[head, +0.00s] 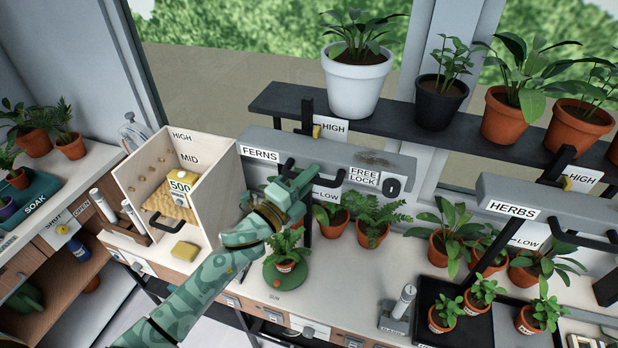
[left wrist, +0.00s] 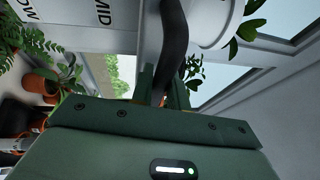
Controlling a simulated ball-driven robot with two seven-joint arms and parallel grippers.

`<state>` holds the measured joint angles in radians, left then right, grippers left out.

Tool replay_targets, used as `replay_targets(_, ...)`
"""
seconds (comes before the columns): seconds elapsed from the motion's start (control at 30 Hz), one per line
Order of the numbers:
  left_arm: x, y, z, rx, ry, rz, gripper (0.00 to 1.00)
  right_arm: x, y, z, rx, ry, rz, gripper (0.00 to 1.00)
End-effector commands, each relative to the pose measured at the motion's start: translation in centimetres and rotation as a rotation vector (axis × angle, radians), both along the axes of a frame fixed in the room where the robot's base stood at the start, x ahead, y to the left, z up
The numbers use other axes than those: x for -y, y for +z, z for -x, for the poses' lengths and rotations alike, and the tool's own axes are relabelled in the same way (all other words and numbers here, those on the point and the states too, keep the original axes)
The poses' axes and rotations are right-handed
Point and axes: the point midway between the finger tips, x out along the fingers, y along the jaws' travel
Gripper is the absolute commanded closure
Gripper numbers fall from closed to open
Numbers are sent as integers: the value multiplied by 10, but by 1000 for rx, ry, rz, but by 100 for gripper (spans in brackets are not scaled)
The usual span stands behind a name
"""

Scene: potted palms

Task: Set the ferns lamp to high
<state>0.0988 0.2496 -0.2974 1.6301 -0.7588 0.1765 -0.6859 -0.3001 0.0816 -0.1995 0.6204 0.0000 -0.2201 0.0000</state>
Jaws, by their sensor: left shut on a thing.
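The ferns lamp (head: 345,158) is a grey bar with a FERNS label (head: 260,154) and black handles on its front. It sits below the HIGH label (head: 333,127) and above the LOW label (head: 326,194). A FREE/LOCK label (head: 363,178) and dark knob (head: 391,186) are at its right end; I cannot tell the knob's setting. My left gripper (head: 304,182), in green, is at the lamp's front, shut on a dark handle. The left wrist view shows this handle (left wrist: 174,45) between the fingers. My right gripper is not in view.
Ferns in pots (head: 375,230) stand under the lamp. A dark shelf (head: 285,103) with potted plants runs behind and above it. The herbs lamp (head: 540,205) is to the right. A wooden box (head: 216,192) stands left, beside a yellow sponge (head: 185,251).

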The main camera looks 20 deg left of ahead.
Motion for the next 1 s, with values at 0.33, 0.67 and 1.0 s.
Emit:
replay_targets(0.33,-1,7,-2,17,0,6,62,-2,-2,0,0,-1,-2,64)
replay_targets(0.67,-2,2,2,12,1,3,62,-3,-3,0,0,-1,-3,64)
replay_targets(1.0,-33,-15,69,9,0,3,62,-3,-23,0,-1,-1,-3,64)
